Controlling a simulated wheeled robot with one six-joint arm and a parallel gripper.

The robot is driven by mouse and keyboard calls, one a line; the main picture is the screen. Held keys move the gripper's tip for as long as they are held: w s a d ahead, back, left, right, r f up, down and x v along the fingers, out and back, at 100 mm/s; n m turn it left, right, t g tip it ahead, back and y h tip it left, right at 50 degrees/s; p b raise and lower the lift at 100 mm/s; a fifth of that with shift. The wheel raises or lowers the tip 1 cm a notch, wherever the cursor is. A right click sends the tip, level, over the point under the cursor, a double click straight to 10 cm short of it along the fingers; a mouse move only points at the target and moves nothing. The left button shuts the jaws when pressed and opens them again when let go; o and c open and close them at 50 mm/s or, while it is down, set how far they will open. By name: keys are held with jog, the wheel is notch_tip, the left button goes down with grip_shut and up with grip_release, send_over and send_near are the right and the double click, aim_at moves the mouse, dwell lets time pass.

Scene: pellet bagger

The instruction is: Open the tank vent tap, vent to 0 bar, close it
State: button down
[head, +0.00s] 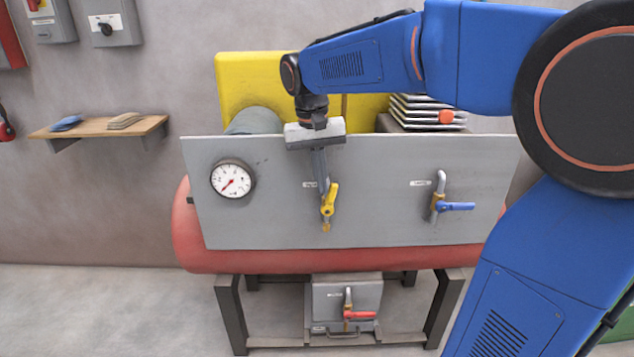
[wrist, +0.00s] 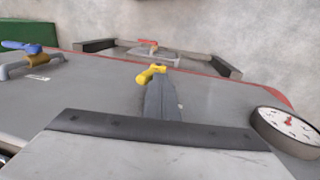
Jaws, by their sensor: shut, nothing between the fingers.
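A tap with a yellow handle (head: 329,198) is mounted on the middle of the grey panel (head: 270,215); its handle stands nearly upright, leaning slightly. In the wrist view the yellow handle (wrist: 150,74) shows just beyond the fingertips. My gripper (head: 322,180) is shut and empty, pointing down in front of the panel. It hides the upper part of this tap and part of its label; whether it touches the handle I cannot tell. A round gauge (head: 232,179) is at the panel's left, its red needle pointing lower left. The labels are too small to read.
A tap with a blue handle (head: 456,206) lying level is on the panel's right. A red-handled tap (head: 358,315) is on a grey box below the red tank (head: 300,261). A wooden shelf (head: 100,128) is on the wall at left. The space before the panel's left is free.

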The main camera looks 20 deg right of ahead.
aim_at(335, 184)
jog(key=d+y, duration=0.1)
jog(key=y, duration=0.1)
jog(key=s+d+t+y, duration=0.1)
jog(key=d+y, duration=0.1)
jog(key=shift+d, duration=0.2)
jog(key=shift+s+d+f+t+y, duration=0.15)
jog(key=shift+d+t+y, duration=0.1)
jog(key=shift+d+y, duration=0.25)
jog(key=shift+s+d+f+t+y, duration=0.15)
jog(key=shift+d+t+y, duration=0.1)
jog(key=shift+y, duration=0.35)
jog(key=d+f+y, duration=0.1)
jog(key=y, duration=0.1)
jog(key=s+d+f+t+y, duration=0.1)
jog(key=y, duration=0.1)
jog(key=d+f+t+y, duration=0.1)
jog(key=d+f+y, duration=0.1)
jog(key=y, duration=0.1)
jog(key=shift+s+f, duration=0.1)
jog(key=shift+s, duration=0.05)
jog(key=shift+d+f, duration=0.15)
jog(key=shift+f, duration=0.1)
jog(key=shift+a+f, duration=0.15)
jog(key=shift+a, duration=0.05)
